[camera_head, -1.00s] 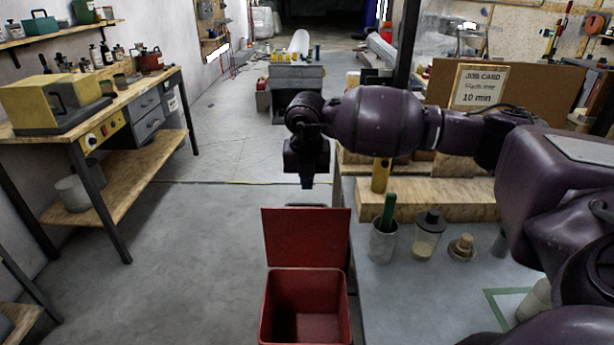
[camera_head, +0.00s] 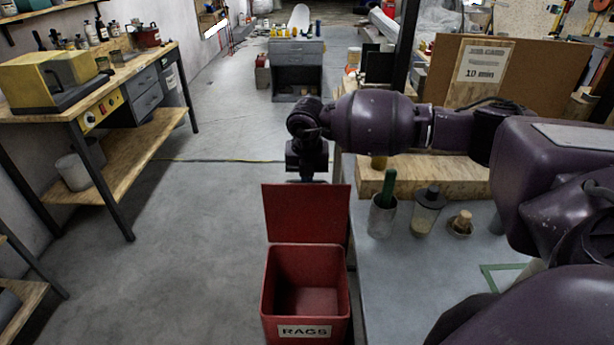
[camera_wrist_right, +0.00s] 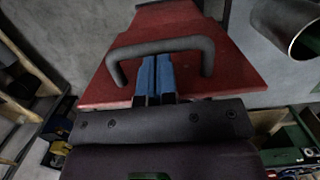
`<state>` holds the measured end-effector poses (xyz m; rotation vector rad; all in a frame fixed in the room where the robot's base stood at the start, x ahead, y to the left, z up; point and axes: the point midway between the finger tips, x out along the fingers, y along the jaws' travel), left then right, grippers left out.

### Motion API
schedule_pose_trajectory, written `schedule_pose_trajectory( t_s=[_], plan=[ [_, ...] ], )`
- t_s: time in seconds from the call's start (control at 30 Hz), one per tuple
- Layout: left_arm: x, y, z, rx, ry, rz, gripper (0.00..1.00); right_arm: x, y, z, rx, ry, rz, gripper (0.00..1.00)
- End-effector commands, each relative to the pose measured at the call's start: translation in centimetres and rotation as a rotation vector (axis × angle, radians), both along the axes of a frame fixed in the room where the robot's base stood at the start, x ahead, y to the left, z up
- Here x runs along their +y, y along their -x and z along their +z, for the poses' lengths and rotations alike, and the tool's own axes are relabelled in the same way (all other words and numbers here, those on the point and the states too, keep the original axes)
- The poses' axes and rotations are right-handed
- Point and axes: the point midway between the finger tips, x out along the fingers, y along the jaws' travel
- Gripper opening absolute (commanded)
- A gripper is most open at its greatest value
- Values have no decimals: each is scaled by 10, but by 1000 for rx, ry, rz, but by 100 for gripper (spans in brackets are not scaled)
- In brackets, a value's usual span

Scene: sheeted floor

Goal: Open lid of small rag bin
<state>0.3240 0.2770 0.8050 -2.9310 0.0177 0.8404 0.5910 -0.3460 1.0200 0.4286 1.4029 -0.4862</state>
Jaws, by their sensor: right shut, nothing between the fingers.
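The small red rag bin (camera_head: 306,281) stands on the floor at the bottom middle of the head view, with a RAGS label on its front. Its red lid (camera_head: 307,214) stands upright at the back, and the bin's empty-looking inside shows. My right gripper (camera_head: 307,178) is just behind the lid's top edge; its fingertips are hidden there. In the right wrist view, its blue fingers (camera_wrist_right: 154,76) are shut with nothing between them, beside the dark lid handle (camera_wrist_right: 160,48) on the red lid. I cannot tell whether they touch it. My left gripper is not in view.
A grey workbench (camera_head: 390,285) stands right of the bin, with a cup holding a green-handled tool (camera_head: 383,214) and a jar (camera_head: 427,211) near its edge. A wooden table (camera_head: 120,115) is at the left. The floor (camera_head: 190,250) left of the bin is clear.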

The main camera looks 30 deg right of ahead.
Motion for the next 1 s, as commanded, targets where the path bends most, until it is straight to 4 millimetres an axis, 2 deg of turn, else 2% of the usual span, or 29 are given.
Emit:
schedule_pose_trajectory(
  t_s=[0.47, 0.87, 1.0],
  plan=[
    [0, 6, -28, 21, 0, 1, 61, -23, -35, -13, 87, -59, -1, 0],
    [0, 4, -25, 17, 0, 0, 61, -24, -36, -10, 84, -59, 0, 0],
    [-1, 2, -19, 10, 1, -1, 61, -28, -37, 0, 83, -58, -1, 0]
  ],
)
